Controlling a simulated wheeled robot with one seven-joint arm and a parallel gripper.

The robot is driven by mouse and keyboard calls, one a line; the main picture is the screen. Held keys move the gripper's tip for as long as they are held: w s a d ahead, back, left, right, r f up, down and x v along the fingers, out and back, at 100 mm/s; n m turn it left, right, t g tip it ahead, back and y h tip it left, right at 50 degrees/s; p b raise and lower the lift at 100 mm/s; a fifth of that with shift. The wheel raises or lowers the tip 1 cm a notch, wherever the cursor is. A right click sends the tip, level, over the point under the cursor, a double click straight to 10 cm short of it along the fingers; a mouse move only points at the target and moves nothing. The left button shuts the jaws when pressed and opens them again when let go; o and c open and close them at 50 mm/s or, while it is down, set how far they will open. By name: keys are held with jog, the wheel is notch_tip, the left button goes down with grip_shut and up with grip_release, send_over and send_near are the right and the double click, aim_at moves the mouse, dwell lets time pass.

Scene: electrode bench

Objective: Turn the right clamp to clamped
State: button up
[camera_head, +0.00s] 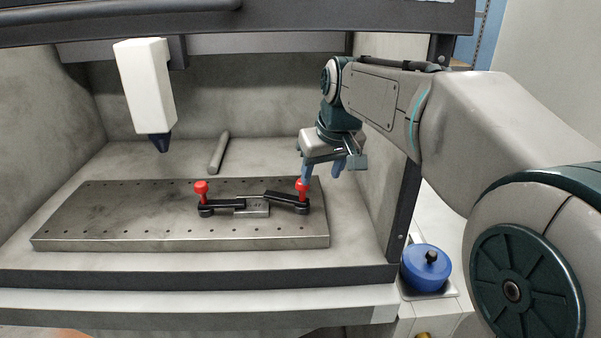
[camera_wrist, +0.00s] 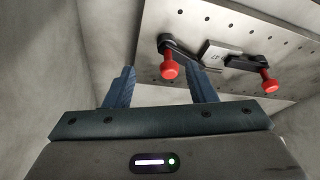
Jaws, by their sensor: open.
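The right clamp (camera_head: 287,200) is a black lever with a red knob (camera_head: 303,185), on the right side of a small metal block (camera_head: 252,208). The left clamp (camera_head: 220,206) has the same form, with its red knob (camera_head: 201,187) at the far left end. My gripper (camera_head: 322,180) is open and empty, its blue fingers pointing down just above and beside the right clamp's knob. In the wrist view the right clamp's red knob (camera_wrist: 169,66) lies between the directions of my two fingers (camera_wrist: 158,85), nearer the right finger. I cannot tell whether they touch.
A perforated metal plate (camera_head: 110,215) bears the clamps. A grey rod (camera_head: 218,153) lies behind it. A white tool with a dark tip (camera_head: 147,88) hangs above left. The enclosure's right wall and dark post (camera_head: 402,205) stand close to my arm. A blue round container (camera_head: 426,270) stands outside, right.

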jog(key=shift+n, duration=0.4)
jog(key=w+a+f, duration=0.1)
jog(key=w, duration=0.1)
jog(key=w+a+f, duration=0.1)
jog(key=w+f, duration=0.1)
jog(key=w+a+f, duration=0.1)
jog(key=w+f, duration=0.1)
jog(key=shift+a+f, duration=0.15)
jog(key=shift+f, duration=0.1)
grip_shut()
jog(key=shift+s+a, duration=0.1)
